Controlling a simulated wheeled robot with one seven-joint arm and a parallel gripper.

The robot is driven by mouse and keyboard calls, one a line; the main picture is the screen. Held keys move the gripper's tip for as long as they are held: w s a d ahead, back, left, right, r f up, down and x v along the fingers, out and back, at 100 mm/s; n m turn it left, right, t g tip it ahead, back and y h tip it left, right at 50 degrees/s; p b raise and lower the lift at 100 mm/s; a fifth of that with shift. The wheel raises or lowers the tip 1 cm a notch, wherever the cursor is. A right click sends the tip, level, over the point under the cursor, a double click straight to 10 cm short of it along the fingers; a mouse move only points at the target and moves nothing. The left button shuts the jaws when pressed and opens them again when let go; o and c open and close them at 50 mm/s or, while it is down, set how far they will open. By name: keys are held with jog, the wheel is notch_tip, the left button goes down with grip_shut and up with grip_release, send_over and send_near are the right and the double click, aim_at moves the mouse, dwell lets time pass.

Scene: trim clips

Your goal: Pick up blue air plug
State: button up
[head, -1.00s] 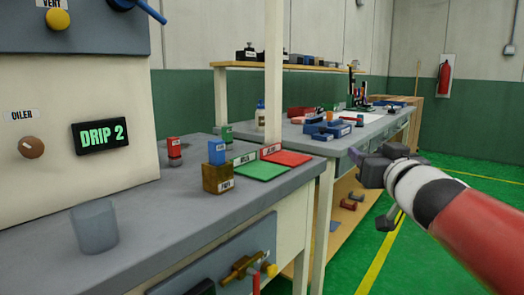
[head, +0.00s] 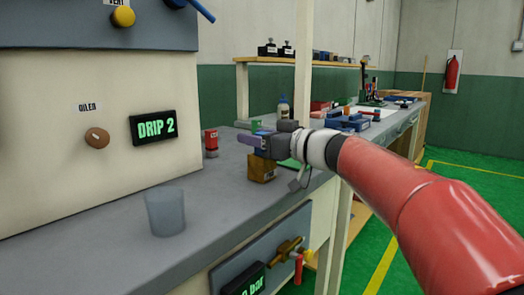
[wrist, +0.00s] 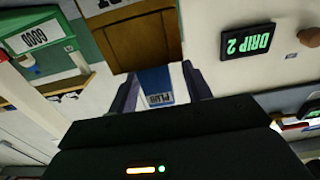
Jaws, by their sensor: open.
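The blue air plug (wrist: 155,80) is a blue block with a white label. In the wrist view it sits between the two fingers of my gripper (wrist: 160,88), which are open on either side of it. Whether either finger touches it I cannot tell. In the head view my gripper (head: 256,142) is above the brown block (head: 262,170) and mostly hides the plug. The brown block also shows just beyond the plug in the wrist view (wrist: 143,38).
A red piece (head: 211,137) stands to the left of the brown block. A clear cup (head: 165,212) is nearer on the grey bench. The DRIP 2 panel (head: 154,126) is on the left.

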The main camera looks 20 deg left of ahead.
jog(key=shift+w+a, duration=0.15)
jog(key=shift+a, duration=0.2)
jog(key=shift+c, duration=0.3)
grip_shut()
